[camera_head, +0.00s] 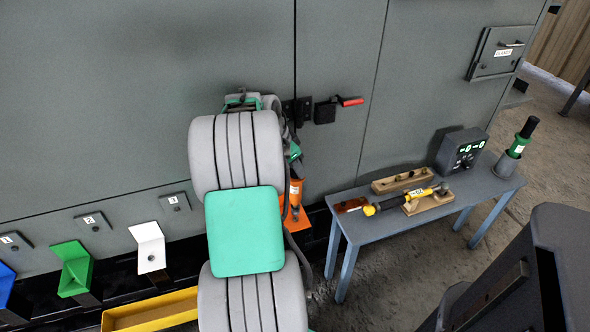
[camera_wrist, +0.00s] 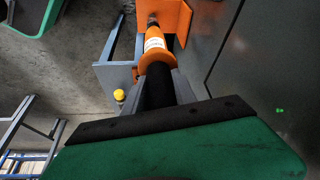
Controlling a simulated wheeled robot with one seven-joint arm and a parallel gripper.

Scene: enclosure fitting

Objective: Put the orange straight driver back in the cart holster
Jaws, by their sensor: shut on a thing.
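The orange driver (camera_wrist: 154,45) has a dark tip, an orange body with a white label, an orange collar and a black grip (camera_wrist: 158,88). My gripper (camera_wrist: 161,82) is shut on the black grip, with the orange body sticking out beyond the fingers. In the head view the driver (camera_head: 296,188) hangs roughly upright, tip down, right of my arm. My gripper (camera_head: 293,156) is partly hidden there by my arm. An orange angled piece (camera_head: 297,222) shows just below the driver; I cannot tell whether they touch. I cannot surely pick out the cart holster.
A blue-grey table (camera_head: 385,225) at right bears a yellow driver (camera_head: 385,205), wooden blocks, a dark box (camera_head: 463,149) and a green driver (camera_head: 524,137) in a grey cup. A dark body (camera_head: 530,265) fills the lower right. Green (camera_head: 72,265) and white (camera_head: 150,250) bins line the wall.

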